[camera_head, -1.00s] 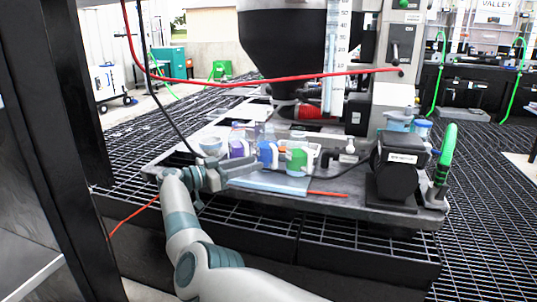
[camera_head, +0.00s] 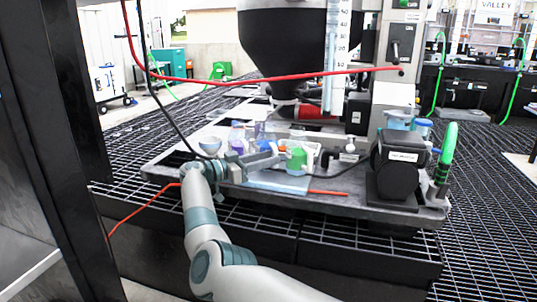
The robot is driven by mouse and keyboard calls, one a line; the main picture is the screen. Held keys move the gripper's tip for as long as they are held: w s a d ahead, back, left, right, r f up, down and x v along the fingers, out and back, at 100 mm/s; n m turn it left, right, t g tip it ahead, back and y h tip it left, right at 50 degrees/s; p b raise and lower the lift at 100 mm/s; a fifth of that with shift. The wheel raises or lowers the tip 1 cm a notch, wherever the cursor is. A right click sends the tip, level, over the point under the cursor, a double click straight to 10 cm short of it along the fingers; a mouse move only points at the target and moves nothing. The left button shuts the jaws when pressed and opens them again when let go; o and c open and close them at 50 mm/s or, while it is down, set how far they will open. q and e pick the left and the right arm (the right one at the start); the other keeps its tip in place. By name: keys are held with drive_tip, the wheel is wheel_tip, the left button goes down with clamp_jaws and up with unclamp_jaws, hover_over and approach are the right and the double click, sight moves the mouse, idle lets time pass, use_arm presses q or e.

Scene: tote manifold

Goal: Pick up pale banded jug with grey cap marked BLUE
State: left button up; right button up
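My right gripper (camera_head: 276,158) reaches in from below over the front of the grey platform, fingers pointing right. Its fingertips are close to a pale jug with a green band (camera_head: 297,158); whether they touch it is not clear. A pale jug with a purple band (camera_head: 236,140) stands behind the gripper, partly covered. A pale jug with a blue band (camera_head: 259,130) is mostly hidden behind the fingers. No cap lettering is readable, and the finger opening is too small to judge. My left gripper is out of view.
A black hopper (camera_head: 284,45) hangs above the jugs, with a red hose (camera_head: 270,80) across it. A pale bowl (camera_head: 209,146) stands left. A black motor box (camera_head: 397,172) and blue-lidded tubs (camera_head: 399,119) stand right. A light-blue sheet (camera_head: 282,180) lies at the front.

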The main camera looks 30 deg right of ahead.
drive_tip(key=shift+d, duration=0.6)
clamp_jaws()
idle(1.1)
drive_tip(key=shift+r, duration=0.1)
